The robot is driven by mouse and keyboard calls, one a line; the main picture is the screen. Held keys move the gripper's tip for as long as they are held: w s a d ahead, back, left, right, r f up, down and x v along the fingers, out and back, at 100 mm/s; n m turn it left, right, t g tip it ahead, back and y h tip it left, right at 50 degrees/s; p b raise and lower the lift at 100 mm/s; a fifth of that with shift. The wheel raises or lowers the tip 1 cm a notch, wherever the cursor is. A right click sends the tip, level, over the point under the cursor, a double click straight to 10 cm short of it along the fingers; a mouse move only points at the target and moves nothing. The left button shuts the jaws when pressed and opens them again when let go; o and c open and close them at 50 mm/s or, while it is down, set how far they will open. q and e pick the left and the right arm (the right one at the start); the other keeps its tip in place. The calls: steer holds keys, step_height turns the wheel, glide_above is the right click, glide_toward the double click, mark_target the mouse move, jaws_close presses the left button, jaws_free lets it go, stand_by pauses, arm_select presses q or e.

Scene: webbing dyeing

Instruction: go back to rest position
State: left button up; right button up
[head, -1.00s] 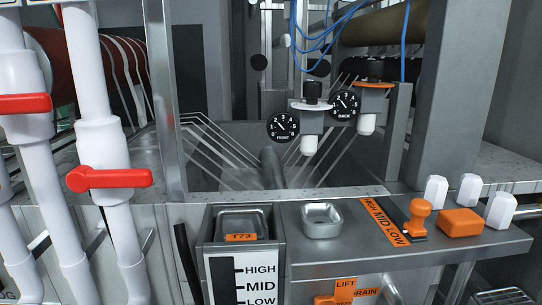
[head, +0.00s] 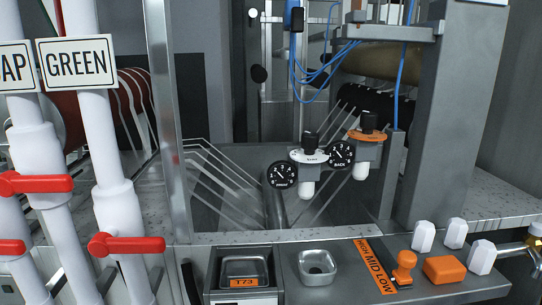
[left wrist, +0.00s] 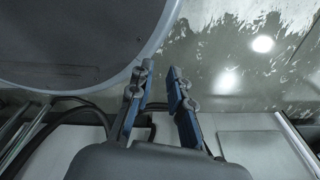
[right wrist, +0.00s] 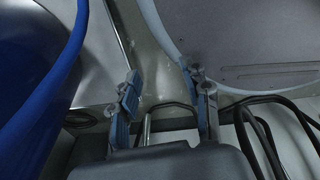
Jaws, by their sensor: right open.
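My left gripper (left wrist: 158,85) shows in the left wrist view with its two blue-and-grey fingers apart and nothing between them. My right gripper (right wrist: 166,92) shows in the right wrist view, open and empty, its fingers wide apart. Neither gripper shows in the head view. Both wrist cameras look down past the fingers at the floor (left wrist: 225,75) and at grey and white surfaces close to the grippers. No object of the place is held.
White pipes with red valve handles (head: 127,245) and a GREEN sign (head: 76,63) stand at the left. A counter carries a T73 tray (head: 245,268), a metal dish (head: 318,267), an orange stamp (head: 403,266), an orange block (head: 444,270) and white bottles (head: 482,257). Gauges (head: 283,175) hang behind.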

arm_select(q)
steer(key=shift+s+a+f+p, duration=0.1)
steer(key=shift+s+a+p, duration=0.1)
steer(key=shift+s, duration=0.65)
steer(key=shift+s+a+f+p, duration=0.1)
steer(key=shift+s+a, duration=0.05)
steer(key=shift+s, duration=0.7)
arm_select(e)
steer(key=shift+s+d+f, duration=0.1)
steer(key=shift+s+d, duration=0.1)
steer(key=shift+s, duration=0.7)
steer(key=shift+s+d+f, duration=0.1)
steer(key=shift+s+d, duration=0.05)
steer(key=shift+s, duration=0.7)
